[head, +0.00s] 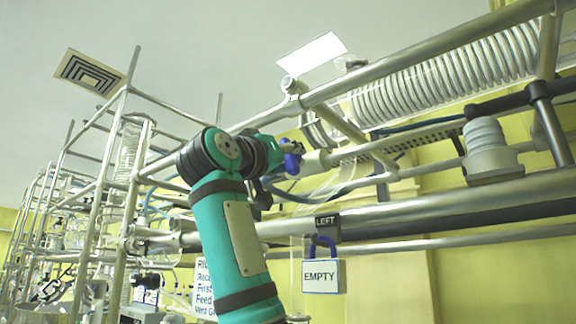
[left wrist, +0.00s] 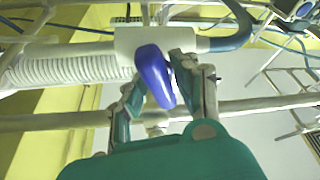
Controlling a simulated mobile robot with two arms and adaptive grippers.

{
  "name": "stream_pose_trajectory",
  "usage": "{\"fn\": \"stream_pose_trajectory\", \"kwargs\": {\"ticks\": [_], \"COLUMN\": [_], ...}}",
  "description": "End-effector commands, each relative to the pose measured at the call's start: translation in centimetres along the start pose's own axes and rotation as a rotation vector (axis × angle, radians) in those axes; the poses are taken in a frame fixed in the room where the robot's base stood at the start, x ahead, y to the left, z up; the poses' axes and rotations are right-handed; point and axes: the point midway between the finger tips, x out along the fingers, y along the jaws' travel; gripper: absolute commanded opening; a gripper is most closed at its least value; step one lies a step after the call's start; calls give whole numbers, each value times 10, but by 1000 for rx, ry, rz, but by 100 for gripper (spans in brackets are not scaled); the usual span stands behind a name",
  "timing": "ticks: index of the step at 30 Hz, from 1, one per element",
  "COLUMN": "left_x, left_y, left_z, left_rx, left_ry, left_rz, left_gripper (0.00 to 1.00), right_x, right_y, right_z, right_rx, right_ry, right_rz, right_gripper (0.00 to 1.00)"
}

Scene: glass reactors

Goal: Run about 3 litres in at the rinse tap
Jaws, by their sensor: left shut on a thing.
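The tap is a white valve body (head: 318,161) with a blue handle (head: 293,160), set among the pipes of the frame. I cannot read a label that names it as the rinse tap. My left gripper (head: 280,150) reaches up to it from below. In the left wrist view, the blue handle (left wrist: 153,72) lies between the fingers of my left gripper (left wrist: 157,83), which is shut on it. The white body (left wrist: 130,42) is just beyond. No water level or flow can be made out. My right gripper is not in view.
A metal rail with a black LEFT tag (head: 326,221) and a blue-topped EMPTY sign (head: 320,276) runs below the tap. A coiled glass condenser (head: 450,85) is at upper right. Metal scaffolding with glassware (head: 130,150) stands at left. A partly hidden notice (head: 203,285) is behind my arm.

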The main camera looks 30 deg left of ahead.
Motion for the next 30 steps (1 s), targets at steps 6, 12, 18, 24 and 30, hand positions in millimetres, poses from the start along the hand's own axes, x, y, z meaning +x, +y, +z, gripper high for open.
{"fn": "stream_pose_trajectory", "kwargs": {"ticks": [6, 12, 18, 24, 30], "left_x": [0, 0, 0, 0, 0], "left_y": [-2, -1, 0, 0, 0], "left_z": [-1, -2, -2, -2, -2], "left_rx": [151, 245, 296, 311, 312], "left_ry": [6, 6, 6, 6, 6], "left_rz": [59, 99, 121, 127, 127], "left_gripper": [0, 0, 0, 0, 0], "right_x": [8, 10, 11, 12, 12], "right_y": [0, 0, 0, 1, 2], "right_z": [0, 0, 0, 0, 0], "right_rx": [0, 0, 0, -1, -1], "right_ry": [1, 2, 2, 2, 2], "right_rz": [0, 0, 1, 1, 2], "right_gripper": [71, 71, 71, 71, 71]}}
